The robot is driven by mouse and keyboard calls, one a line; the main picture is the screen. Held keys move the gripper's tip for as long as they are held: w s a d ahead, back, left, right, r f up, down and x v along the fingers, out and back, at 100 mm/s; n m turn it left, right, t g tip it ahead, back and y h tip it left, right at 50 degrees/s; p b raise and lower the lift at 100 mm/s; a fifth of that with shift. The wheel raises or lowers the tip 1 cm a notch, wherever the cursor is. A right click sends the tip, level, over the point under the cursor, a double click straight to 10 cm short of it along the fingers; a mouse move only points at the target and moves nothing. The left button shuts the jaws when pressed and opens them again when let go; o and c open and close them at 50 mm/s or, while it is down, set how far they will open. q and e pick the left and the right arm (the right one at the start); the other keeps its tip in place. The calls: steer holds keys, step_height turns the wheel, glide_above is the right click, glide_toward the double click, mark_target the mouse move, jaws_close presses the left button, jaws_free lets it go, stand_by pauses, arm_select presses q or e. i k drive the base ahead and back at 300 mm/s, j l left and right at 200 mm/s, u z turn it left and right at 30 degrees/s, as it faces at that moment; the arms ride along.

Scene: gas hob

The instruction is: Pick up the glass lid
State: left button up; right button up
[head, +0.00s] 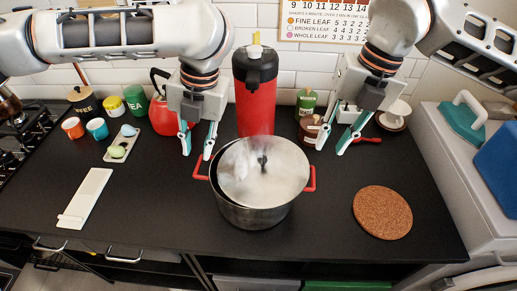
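The glass lid (285,180), see-through with a dark knob, lies over the steel pot with red handles (255,211). It looks slightly off-centre, leaving a dark gap at the pot's left side. The inside looks hazy and whitish. My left gripper (196,156) is open and empty, pointing down behind and left of the pot, close to its left handle. My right gripper (329,151) is open and empty, pointing down behind and right of the pot. Both are apart from the lid.
A tall red flask (255,105) stands behind the pot, between the grippers. A cork mat (382,212) lies at right with free counter around it. A white board (86,198) lies at left. Cups, canisters and a red kettle (163,118) stand along the back left.

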mark_target(263, 172)
steer(key=k, duration=1.5)
